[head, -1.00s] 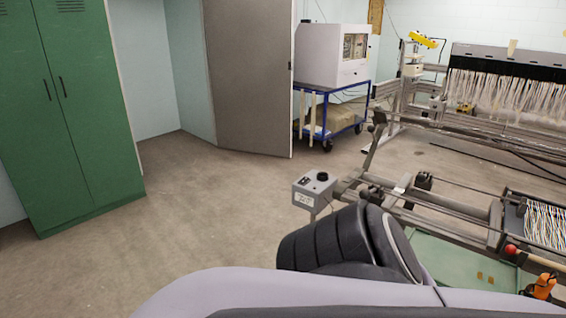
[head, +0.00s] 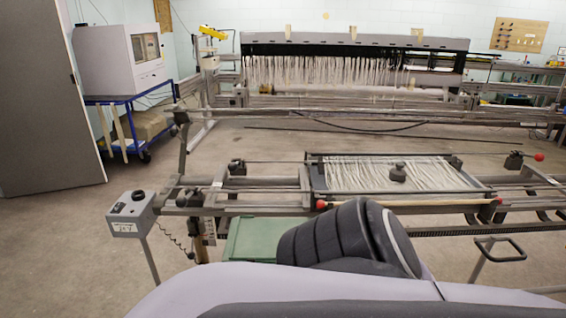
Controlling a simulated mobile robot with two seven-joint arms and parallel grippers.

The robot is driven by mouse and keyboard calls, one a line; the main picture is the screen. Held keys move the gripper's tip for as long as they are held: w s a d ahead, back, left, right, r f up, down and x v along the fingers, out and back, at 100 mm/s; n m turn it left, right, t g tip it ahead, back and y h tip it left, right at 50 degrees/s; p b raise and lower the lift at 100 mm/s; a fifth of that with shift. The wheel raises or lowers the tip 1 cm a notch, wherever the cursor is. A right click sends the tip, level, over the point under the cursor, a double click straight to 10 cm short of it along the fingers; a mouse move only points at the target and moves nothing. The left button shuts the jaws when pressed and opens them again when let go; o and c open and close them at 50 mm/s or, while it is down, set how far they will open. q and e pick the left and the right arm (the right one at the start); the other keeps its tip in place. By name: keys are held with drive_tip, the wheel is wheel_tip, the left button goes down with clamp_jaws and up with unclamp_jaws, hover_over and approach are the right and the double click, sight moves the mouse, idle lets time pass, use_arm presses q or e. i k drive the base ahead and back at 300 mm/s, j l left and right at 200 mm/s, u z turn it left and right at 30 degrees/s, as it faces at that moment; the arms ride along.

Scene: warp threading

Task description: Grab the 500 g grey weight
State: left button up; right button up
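A small dark grey weight-like object (head: 397,172) with a knob on top sits on the white threads (head: 430,175) inside the dark frame of the loom in front of me. Its size marking is too small to read. Two other small dark pieces stand on the loom rails, one on the left (head: 237,167) and one on the right (head: 514,160); I cannot tell whether either is a weight. Parts of my own body cover the bottom of the head view. Neither of my grippers is in view.
A control box (head: 132,213) on a post stands at the loom's left. A green panel (head: 262,238) is below the rails. A blue cart (head: 125,100) carries a white machine (head: 120,58). A larger threaded rack (head: 350,60) stands behind. The floor at left is clear.

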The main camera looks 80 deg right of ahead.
sight(398, 175)
drive_tip(key=z, duration=2.55)
